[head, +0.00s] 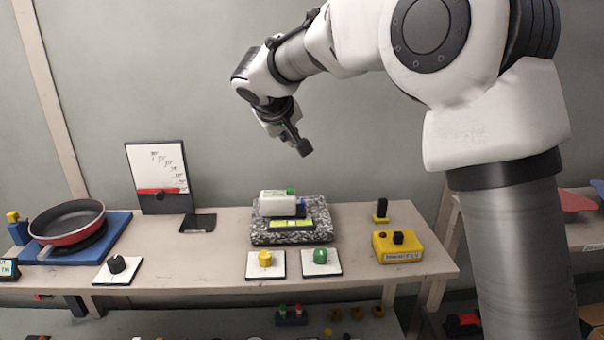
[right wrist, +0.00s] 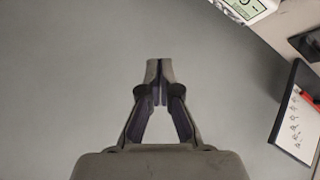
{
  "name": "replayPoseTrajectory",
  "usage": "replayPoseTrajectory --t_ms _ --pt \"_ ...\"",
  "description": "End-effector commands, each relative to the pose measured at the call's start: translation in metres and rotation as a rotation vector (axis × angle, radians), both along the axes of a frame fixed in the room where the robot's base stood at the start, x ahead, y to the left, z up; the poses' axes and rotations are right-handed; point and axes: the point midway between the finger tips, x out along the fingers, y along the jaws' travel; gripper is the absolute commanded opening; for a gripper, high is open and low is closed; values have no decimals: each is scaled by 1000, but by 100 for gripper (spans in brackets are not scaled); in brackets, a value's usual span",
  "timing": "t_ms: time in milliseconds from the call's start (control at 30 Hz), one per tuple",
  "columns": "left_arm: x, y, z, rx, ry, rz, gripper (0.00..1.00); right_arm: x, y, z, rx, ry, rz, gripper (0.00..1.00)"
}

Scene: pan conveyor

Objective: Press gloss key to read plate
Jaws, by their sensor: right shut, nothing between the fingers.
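A white device with a green key on top (head: 278,204) rests on a speckled grey block (head: 320,222) near the middle of the bench. A lit yellow-green panel (head: 291,224) shows at the block's front; its text is too small to read. My right gripper (head: 304,149) hangs in the air above and behind the device, well apart from it, shut and empty. In the right wrist view its fingertips (right wrist: 158,72) meet over bare grey wall. A white instrument with a display (right wrist: 243,8) is cut off at that view's top right. My left gripper is not in view.
On the bench (head: 225,262) stand a yellow knob (head: 265,259), a green knob (head: 321,257), a black knob (head: 116,264) and a yellow box (head: 397,247). A red pan (head: 68,222) sits at the left. A dark-framed board (head: 157,175) stands upright behind.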

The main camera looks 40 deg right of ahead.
Motion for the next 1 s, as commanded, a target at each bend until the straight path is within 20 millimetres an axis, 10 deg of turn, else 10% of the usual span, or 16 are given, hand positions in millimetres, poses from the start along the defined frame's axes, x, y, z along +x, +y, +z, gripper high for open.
replayPoseTrajectory --t_ms 467,1000 --pt "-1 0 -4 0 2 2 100 0 0 -5 0 1 1 0" --pt "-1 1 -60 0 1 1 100 -1 1 -79 0 -1 1 0"
